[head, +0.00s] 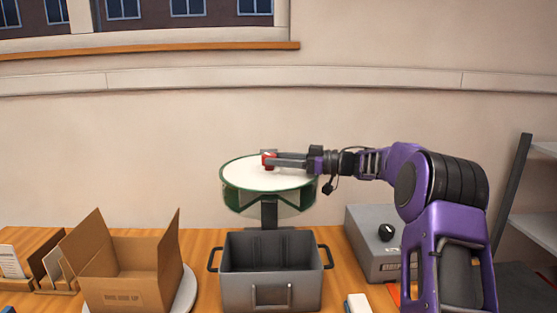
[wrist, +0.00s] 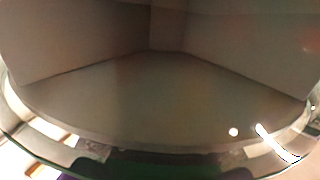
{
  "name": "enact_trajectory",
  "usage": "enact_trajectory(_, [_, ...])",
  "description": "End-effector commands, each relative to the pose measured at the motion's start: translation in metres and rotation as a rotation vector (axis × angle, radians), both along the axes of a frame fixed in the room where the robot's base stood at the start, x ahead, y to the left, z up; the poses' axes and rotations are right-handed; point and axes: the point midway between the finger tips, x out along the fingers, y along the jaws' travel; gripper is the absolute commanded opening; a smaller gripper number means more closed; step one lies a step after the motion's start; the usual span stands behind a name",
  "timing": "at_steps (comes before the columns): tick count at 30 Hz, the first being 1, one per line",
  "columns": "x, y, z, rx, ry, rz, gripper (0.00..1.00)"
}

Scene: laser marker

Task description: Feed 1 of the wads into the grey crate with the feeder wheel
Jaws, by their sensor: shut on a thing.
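The feeder wheel (head: 240,177), with a pale round top and a green rim, stands on a dark post behind the grey crate (head: 271,290). My gripper (head: 270,161) reaches in from the right over the wheel's top. I cannot tell whether this piece is part of the wheel. The crate stands below and in front of the wheel, its visible inside dark and empty. No wad is clearly visible. The wrist view is dim and shows walls meeting in a corner above a curved edge.
An open cardboard box (head: 125,290) stands left of the crate on a round pale base. A grey machine (head: 370,252) with a black knob stands to the right. A small white block (head: 357,303) lies at the front. Card holders stand at far left, shelves at far right.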

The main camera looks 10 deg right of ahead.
Motion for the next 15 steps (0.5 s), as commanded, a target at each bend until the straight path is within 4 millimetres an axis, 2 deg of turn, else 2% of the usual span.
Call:
enact_trajectory(13, [0.0003, 0.0019, 0.0033, 0.007, -0.004, 0.012, 0.00])
enact_trajectory(14, [0.0003, 0.0020, 0.0033, 0.007, -0.004, 0.012, 0.53])
enact_trajectory(15, [0.0003, 0.0019, 0.0033, 0.007, -0.004, 0.012, 0.60])
